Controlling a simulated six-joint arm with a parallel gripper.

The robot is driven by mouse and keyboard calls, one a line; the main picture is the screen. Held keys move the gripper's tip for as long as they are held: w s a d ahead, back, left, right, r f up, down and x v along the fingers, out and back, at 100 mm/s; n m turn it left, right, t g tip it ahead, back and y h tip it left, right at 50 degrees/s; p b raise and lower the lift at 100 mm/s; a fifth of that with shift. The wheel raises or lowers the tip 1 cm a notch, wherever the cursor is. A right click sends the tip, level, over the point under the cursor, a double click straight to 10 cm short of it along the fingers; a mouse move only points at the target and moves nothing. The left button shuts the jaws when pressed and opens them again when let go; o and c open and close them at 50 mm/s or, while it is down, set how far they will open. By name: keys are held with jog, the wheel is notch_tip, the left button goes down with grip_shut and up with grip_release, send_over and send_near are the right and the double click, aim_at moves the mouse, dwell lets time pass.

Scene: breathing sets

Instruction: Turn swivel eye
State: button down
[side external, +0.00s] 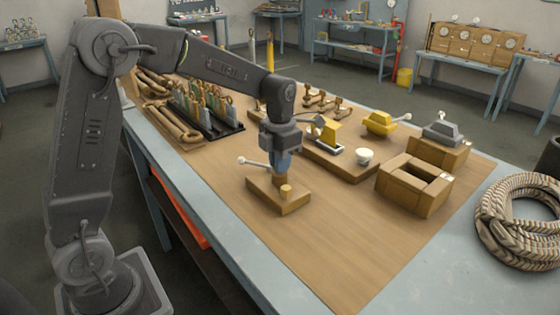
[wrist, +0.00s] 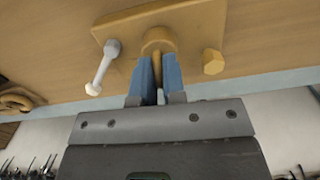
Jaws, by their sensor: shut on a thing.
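A tan wooden block (side external: 270,199) lies flat on the bench board; its plate also shows in the wrist view (wrist: 197,30). My gripper (side external: 281,172) points down over it. In the wrist view its blue fingers (wrist: 159,82) are shut on a tan upright part with a round collar (wrist: 158,36), which I take for the swivel eye. The fingers hide most of it, so its eye and turn angle cannot be told. A grey pin with a pale ball end (wrist: 103,68) stands to its left. A tan peg (wrist: 213,62) stands to its right.
A rack of coloured clips (side external: 205,110) stands back left. Coiled rope (side external: 520,220) lies at right. The front of the board is clear.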

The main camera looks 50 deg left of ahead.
jog(key=shift+r, duration=0.1)
jog(key=c, duration=1.2)
grip_release()
notch_tip(320, 180, up, 14)
